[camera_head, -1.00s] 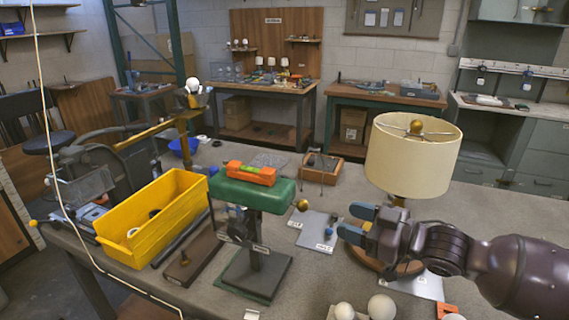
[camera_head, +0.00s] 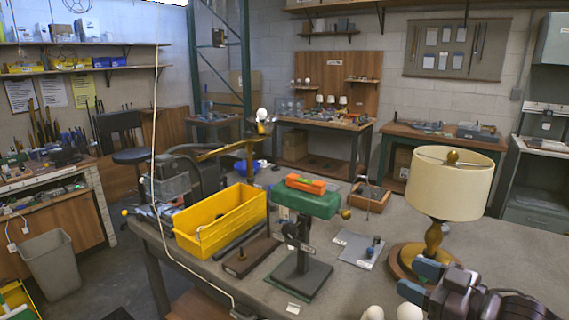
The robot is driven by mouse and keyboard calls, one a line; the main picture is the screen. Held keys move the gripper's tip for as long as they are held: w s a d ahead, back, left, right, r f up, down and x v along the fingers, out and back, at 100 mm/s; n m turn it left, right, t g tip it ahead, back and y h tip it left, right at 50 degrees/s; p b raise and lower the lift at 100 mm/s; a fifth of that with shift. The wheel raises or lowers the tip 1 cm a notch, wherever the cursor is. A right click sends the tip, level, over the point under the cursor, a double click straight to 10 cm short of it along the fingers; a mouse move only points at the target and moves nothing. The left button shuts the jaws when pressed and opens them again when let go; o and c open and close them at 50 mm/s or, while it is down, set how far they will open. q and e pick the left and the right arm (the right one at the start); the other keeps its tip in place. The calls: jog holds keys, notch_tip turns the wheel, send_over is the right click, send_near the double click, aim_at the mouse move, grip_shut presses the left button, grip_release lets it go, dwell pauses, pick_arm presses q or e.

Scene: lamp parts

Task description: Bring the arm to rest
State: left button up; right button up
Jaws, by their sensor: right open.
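My right gripper (camera_head: 420,280) is at the lower right, its blue-tipped fingers apart and empty. It is in front of the lamp's base in the picture. The lamp stands upright on the table, with a cream shade (camera_head: 450,185), a brass-coloured stem (camera_head: 433,238) and a round wooden base (camera_head: 401,262) partly hidden by my gripper. I cannot tell how far the fingers are from the base. My left gripper is not in view.
A yellow bin (camera_head: 222,222), a green-topped stand (camera_head: 307,202) bearing an orange level (camera_head: 306,183), and a wooden box (camera_head: 370,196) stand on the grey table (camera_head: 480,250). White bulbs (camera_head: 409,312) are at the front edge of the picture. The table right of the lamp looks clear.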

jog(key=s+a+f+m+h, duration=0.1)
jog(key=s+f+m+h, duration=0.45)
jog(key=f, duration=0.65)
jog(key=s+d+f+m+g+h, duration=0.2)
jog(key=s+f+g+h, duration=0.25)
jog(key=s, duration=0.65)
jog(key=s+d+f+m+g+h, duration=0.3)
jog(key=s+f+g, duration=0.2)
jog(key=s, duration=0.5)
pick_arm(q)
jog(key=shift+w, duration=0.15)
pick_arm(e)
jog(key=w+f+t+y, duration=0.1)
jog(key=w+f+t, duration=0.6)
jog(key=f, duration=0.3)
jog(key=shift+w+n+t, duration=0.35)
jog(key=shift+n+t, duration=0.1)
jog(key=shift+t, duration=0.3)
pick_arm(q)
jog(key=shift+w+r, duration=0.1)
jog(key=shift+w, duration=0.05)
pick_arm(e)
jog(key=shift+a, duration=0.1)
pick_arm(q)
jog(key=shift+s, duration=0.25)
pick_arm(e)
jog(key=shift+o, duration=0.4)
